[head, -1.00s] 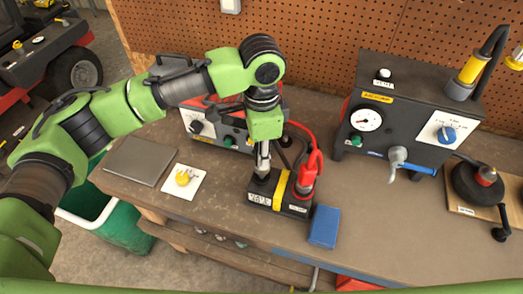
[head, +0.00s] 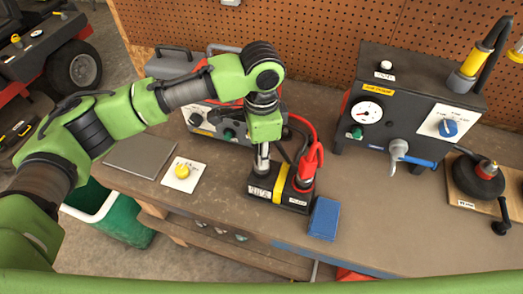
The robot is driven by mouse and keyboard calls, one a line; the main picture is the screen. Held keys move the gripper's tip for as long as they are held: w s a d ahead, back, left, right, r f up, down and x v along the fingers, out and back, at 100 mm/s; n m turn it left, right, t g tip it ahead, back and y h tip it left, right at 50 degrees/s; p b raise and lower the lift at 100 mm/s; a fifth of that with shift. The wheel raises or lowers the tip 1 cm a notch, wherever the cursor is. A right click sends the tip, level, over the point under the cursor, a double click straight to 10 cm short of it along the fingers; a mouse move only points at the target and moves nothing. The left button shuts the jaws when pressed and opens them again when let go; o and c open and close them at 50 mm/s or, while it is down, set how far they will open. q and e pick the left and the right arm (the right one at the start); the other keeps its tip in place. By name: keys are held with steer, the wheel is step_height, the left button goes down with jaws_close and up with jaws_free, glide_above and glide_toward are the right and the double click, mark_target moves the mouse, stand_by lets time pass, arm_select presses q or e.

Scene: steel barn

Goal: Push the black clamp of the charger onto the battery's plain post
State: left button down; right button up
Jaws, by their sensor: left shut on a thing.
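The battery (head: 279,197), dark with a yellow band, sits on the bench. The red clamp (head: 309,163) is on its right post, with a red cable looping behind it. My left gripper (head: 262,160) points down over the battery's left post, shut on the black clamp (head: 261,170). The clamp is mostly hidden by the fingers and sits at the battery's top; I cannot tell how far it is down on the plain post. The charger (head: 198,122) stands behind, partly covered by my left arm. My right gripper is out of view.
A blue block (head: 324,218) lies right of the battery. A white card with a yellow knob (head: 182,171) and a grey plate (head: 139,155) lie to the left. A dark gauge box (head: 400,120) with a blue-handled tap stands at right.

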arm_select(q)
steer(key=shift+f, duration=0.1)
steer(key=c, duration=1.7)
jaws_free()
step_height(320, 180, up, 12)
